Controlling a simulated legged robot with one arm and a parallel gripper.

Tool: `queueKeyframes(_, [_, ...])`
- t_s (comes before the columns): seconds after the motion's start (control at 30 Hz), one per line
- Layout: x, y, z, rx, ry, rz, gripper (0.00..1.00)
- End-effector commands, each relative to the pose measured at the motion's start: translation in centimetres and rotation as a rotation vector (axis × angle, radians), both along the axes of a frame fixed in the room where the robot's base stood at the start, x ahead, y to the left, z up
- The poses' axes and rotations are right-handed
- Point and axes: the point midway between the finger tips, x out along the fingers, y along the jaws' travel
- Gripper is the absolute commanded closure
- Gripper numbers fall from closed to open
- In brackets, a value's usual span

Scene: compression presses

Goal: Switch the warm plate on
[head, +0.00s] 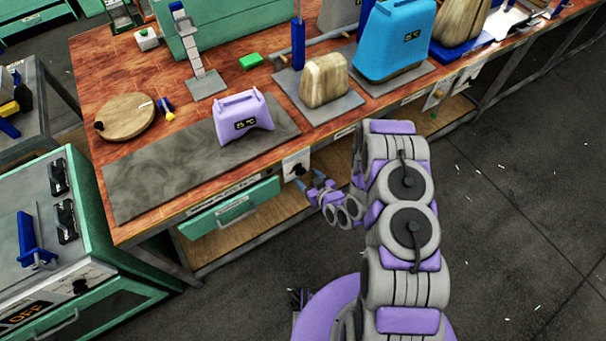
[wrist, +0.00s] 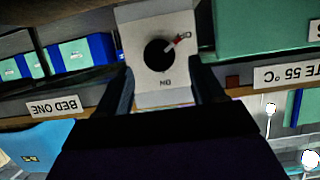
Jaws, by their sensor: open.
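The warm plate looks to be the long dark grey slab (head: 160,165) at the front of the wooden bench, with a lilac press (head: 243,120) on it. A white switch panel with a dark round knob (head: 296,168) is on the bench front below it. In the wrist view the knob (wrist: 158,55) has a red pointer toward the upper right and a short inverted marking beside it, seemingly ON. My gripper (head: 316,183) is open just in front of the panel. Its two dark fingers (wrist: 162,85) stand either side of the knob; I cannot tell whether they touch it.
A green drawer (head: 235,205) is under the bench left of the panel. A label ending in 55 °C (wrist: 287,75) and a BED ONE label (wrist: 54,107) flank the panel. A blue press (head: 395,40) stands farther right.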

Motion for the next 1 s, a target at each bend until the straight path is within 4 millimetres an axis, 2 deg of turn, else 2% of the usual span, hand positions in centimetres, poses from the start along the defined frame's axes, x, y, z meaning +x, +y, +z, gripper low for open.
queueKeyframes(0.1, [1.5, 1.0, -0.8, -0.001, -0.004, 0.001, 0.32])
queueKeyframes(0.3, [2.7, 1.9, -1.4, 0.000, 0.000, 0.001, 0.32])
queueKeyframes(0.67, [3.1, 2.0, -1.5, 0.000, 0.000, -0.001, 0.32])
queueKeyframes(1.0, [3.1, 2.0, -1.5, 0.000, 0.000, 0.000, 0.64])
